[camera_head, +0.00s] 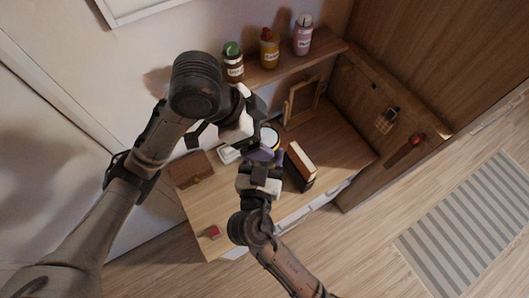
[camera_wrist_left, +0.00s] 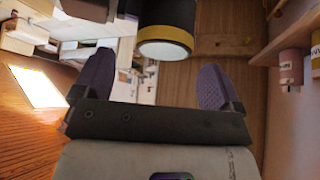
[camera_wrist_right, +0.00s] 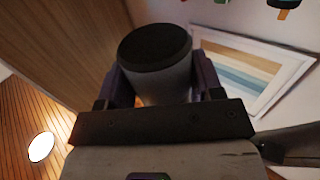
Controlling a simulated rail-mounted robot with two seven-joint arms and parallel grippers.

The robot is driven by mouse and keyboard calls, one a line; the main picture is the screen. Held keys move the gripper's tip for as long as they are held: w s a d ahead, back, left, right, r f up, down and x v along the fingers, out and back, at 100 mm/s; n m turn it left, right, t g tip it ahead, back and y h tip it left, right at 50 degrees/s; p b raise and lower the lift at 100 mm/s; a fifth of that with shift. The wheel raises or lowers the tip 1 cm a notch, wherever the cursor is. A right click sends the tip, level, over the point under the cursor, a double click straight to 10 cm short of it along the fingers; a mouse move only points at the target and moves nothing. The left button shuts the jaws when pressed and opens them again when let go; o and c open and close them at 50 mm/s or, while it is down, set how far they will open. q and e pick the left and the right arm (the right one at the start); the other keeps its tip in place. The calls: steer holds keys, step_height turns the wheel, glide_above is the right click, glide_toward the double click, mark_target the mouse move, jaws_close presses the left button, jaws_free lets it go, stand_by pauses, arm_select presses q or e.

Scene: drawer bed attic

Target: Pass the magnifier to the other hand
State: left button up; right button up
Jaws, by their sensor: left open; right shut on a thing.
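The magnifier (camera_head: 270,135) is a dark cylinder with a yellow-rimmed pale end. My right gripper (camera_head: 264,163) is shut on it above the desk. In the right wrist view the magnifier (camera_wrist_right: 155,55) sits between the purple fingers, its black end showing. My left gripper (camera_head: 250,140) is open, close to the magnifier in the head view, with its fingertips partly hidden there. In the left wrist view the magnifier's yellow-banded end (camera_wrist_left: 166,42) shows ahead of the gap between the spread purple fingers. I cannot tell whether a finger touches it.
The wooden desk (camera_head: 340,150) holds a brown case (camera_head: 190,169), a small red object (camera_head: 212,232), an upright dark book (camera_head: 301,164) and a wooden frame (camera_head: 302,101). A shelf above carries a green-capped jar (camera_head: 233,63), a yellow jar (camera_head: 269,49) and a pink jar (camera_head: 303,36).

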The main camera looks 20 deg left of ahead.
arm_select(q)
steer(key=shift+v, duration=0.95)
steer(key=shift+w+n+t+h, duration=0.35)
steer(key=shift+w+t, duration=0.2)
steer(key=shift+t, duration=0.35)
steer(key=a+f+n+t+y, duration=0.3)
steer(key=a+f+n+t, duration=0.15)
steer(key=a, duration=0.25)
steer(key=a+f+n+t+y, duration=0.2)
steer(key=a+f+n+t, duration=0.15)
steer(key=a+t, duration=0.3)
steer(key=s+d+f+n+g+y, duration=0.1)
steer(key=s+f+g, duration=1)
steer(key=s+f, duration=1.2)
steer(key=shift+d+n+g+y, duration=0.35)
steer(key=shift+d+n, duration=0.15)
steer(key=shift+n, duration=0.55)
